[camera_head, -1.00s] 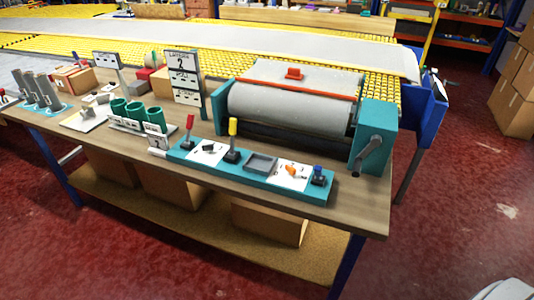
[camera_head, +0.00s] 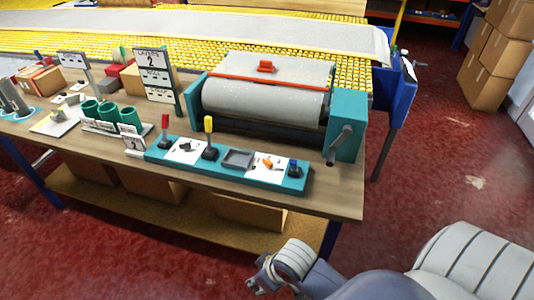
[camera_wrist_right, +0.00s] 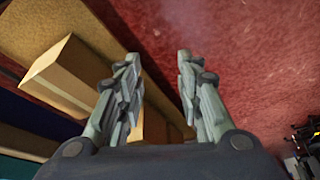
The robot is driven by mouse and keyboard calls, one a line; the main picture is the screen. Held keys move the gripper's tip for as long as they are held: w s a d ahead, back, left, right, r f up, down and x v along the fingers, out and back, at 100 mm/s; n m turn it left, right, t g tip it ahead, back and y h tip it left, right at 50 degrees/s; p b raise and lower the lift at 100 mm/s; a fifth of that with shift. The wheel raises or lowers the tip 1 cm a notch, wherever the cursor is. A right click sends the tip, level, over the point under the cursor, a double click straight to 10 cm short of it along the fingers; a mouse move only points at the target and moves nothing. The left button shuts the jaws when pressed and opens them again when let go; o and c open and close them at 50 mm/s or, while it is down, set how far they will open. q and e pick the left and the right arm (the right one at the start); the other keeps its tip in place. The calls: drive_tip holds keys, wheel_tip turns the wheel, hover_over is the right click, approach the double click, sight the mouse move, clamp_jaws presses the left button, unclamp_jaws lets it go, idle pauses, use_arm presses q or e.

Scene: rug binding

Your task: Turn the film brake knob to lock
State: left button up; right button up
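A teal control panel (camera_head: 228,182) lies along the front edge of the workbench. An orange knob (camera_head: 267,163) sits on a white plate near its right end, with a small blue knob (camera_head: 295,166) beside it. The labels are too small to read, so I cannot tell for sure which is the film brake knob. My right arm (camera_head: 292,260) comes in at the bottom right, below and in front of the bench, apart from the panel. In the right wrist view my right gripper (camera_wrist_right: 157,60) is open and empty, above the floor. My left gripper is out of view.
The panel also carries a red lever (camera_head: 165,128), a yellow lever (camera_head: 209,137) and a grey tray (camera_head: 238,159). Behind it stands a roller (camera_head: 265,100) with a crank (camera_head: 340,145) at its right. A cardboard box (camera_wrist_right: 66,75) sits on the lower shelf. Floor in front is clear.

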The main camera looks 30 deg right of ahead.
drive_tip(key=w+r+n+y, duration=0.1)
drive_tip(key=w+r+n, duration=0.1)
drive_tip(key=w+r, duration=0.4)
drive_tip(key=m+h, duration=0.2)
drive_tip(key=m, duration=0.1)
approach(266, 160)
drive_tip(key=p+x, duration=0.1)
drive_tip(key=x, duration=0.7)
drive_tip(key=shift+w+d+f, duration=0.1)
drive_tip(key=shift+w+f, duration=0.05)
drive_tip(key=shift+f, duration=0.2)
drive_tip(key=shift+t, duration=0.3)
drive_tip(key=shift+c, duration=0.3)
drive_tip(key=shift+p, duration=0.3)
clamp_jaws()
